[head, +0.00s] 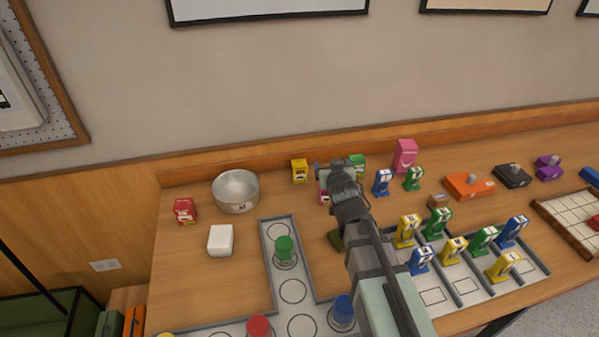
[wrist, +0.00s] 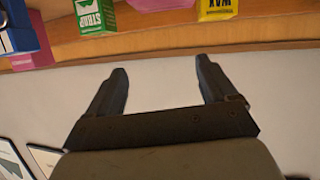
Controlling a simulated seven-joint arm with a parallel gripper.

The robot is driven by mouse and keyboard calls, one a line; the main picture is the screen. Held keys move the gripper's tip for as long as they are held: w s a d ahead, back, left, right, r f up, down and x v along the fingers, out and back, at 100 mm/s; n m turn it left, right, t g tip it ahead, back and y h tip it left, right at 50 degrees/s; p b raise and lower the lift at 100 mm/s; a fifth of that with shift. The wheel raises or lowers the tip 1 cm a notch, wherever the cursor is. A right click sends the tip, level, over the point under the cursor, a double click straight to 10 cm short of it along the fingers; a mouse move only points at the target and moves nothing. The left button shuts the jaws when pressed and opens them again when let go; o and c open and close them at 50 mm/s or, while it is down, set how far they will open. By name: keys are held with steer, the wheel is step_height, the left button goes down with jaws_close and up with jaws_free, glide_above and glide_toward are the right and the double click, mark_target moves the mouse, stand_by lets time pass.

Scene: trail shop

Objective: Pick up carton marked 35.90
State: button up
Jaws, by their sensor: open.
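Several small cartons stand along the back of the table: a red carton (head: 185,211), a yellow carton (head: 299,171), a pink carton (head: 323,197), a green carton (head: 358,165) and a larger pink carton (head: 405,156). I cannot read 35.90 on any of them. My gripper (head: 336,168) is above the back of the table, partly covering the small pink carton. In the wrist view my gripper (wrist: 162,66) is open and empty, facing the wall. A green carton (wrist: 96,14) and a yellow carton (wrist: 217,8) show at that view's top edge, apart from the fingers.
A metal bowl (head: 236,190) and a white block (head: 220,240) are on the left. A grey track (head: 265,245) holds coloured pieces. Blue, green and yellow stands (head: 453,249) fill the right. Orange (head: 470,186) and black (head: 511,175) items lie further back. The wall rises close behind.

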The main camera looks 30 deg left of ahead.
steer(key=g+y, duration=0.1)
glide_toward(300, 165)
steer(key=s+d+r, duration=0.1)
steer(key=s+r, duration=0.1)
steer(key=x, duration=0.8)
steer(key=shift+w+f, duration=0.15)
steer(key=shift+f, duration=0.2)
steer(key=shift+f+x, duration=0.15)
steer(key=shift+x, duration=1.25)
steer(key=shift+f+x, duration=0.1)
steer(key=shift+x, duration=1.3)
steer(key=shift+d, duration=0.2)
steer(key=shift+c, duration=0.4)
steer(key=c, duration=1)
